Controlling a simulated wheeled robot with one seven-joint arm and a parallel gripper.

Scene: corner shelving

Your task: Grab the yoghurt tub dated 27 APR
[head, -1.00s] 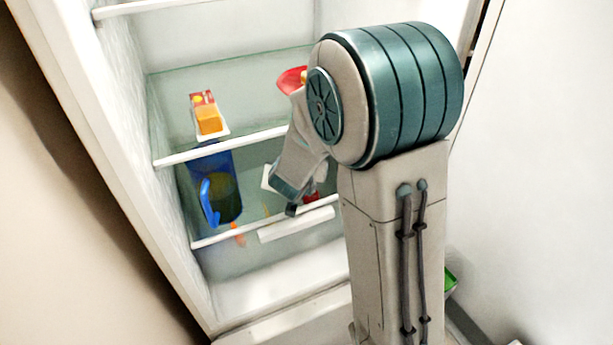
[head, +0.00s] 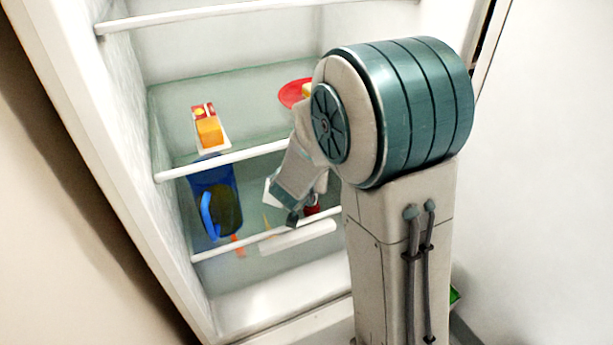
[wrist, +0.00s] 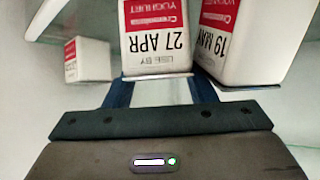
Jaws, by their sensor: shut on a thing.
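The yoghurt tub dated 27 APR (wrist: 155,45) is white with a red label and appears upside down in the wrist view. My gripper (wrist: 158,78) is shut on it, with a dark blue finger at each side of its lower edge. A second yoghurt tub, dated 19 MAY (wrist: 238,40), stands close at its right. In the head view my gripper (head: 292,218) is inside the fridge at the lower glass shelf, and my arm hides most of what is there.
Another white and red tub (wrist: 88,62) stands apart at the left. A blue jug (head: 212,195) stands left of my gripper. A carton (head: 207,128) and a red plate (head: 293,92) are on the shelf above. White shelf front bars (head: 225,158) cross the opening.

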